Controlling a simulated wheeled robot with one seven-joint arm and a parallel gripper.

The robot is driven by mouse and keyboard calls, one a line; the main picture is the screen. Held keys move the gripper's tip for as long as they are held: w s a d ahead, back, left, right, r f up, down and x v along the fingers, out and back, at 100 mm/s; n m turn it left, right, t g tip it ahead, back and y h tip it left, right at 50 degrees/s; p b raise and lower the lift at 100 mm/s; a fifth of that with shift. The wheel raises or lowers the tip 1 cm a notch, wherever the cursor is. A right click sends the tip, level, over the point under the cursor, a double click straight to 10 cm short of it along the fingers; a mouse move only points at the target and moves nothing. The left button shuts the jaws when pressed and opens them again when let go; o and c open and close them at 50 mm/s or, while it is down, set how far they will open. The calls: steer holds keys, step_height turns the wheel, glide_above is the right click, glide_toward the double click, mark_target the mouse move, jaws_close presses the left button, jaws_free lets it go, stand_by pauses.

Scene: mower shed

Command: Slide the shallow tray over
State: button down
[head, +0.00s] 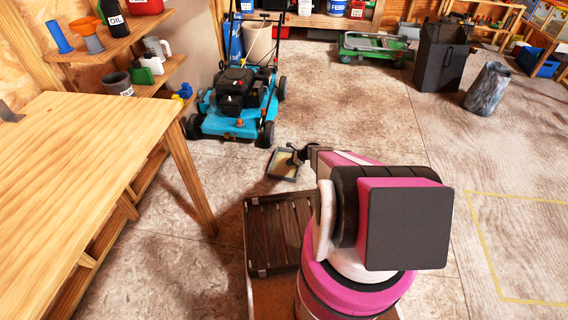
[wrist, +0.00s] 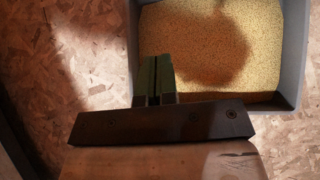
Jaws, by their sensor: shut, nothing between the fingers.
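The shallow tray (head: 283,180) is grey, with a layer of yellow grains inside. It lies on the floor in front of the blue mower. In the wrist view the tray (wrist: 294,50) fills the upper right, and a dark shadow falls on the grains. My gripper (head: 293,157) reaches out over the tray in the head view. In the wrist view my gripper (wrist: 157,62) has its fingers together and empty, overlapping the tray's near edge close to its left corner. I cannot tell whether the fingertips touch the tray. My gripper hides part of that edge.
A blue mower (head: 236,101) stands just behind the tray, to the left. A dark slatted wooden crate (head: 283,231) is on the near side. A wooden workbench (head: 88,150) runs along the left. The floor right of the tray is mostly clear beyond my arm.

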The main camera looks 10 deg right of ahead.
mark_target(269, 171)
steer(key=x, duration=0.8)
steer(key=shift+w, duration=0.1)
steer(key=a, duration=0.3)
steer(key=shift+w+f, duration=0.15)
steer(key=shift+w, duration=0.2)
steer(key=shift+w+a, duration=0.15)
steer(key=shift+a, duration=0.4)
steer(key=shift+a, duration=0.15)
steer(key=w+a, duration=0.3)
steer(key=a, duration=0.8)
steer(key=w+a, duration=0.4)
steer(key=a, duration=0.8)
steer(key=w+a, duration=0.3)
steer(key=a, duration=0.8)
steer(key=shift+w+a, duration=0.25)
steer(key=shift+a, duration=0.05)
steer(key=shift+d, duration=0.1)
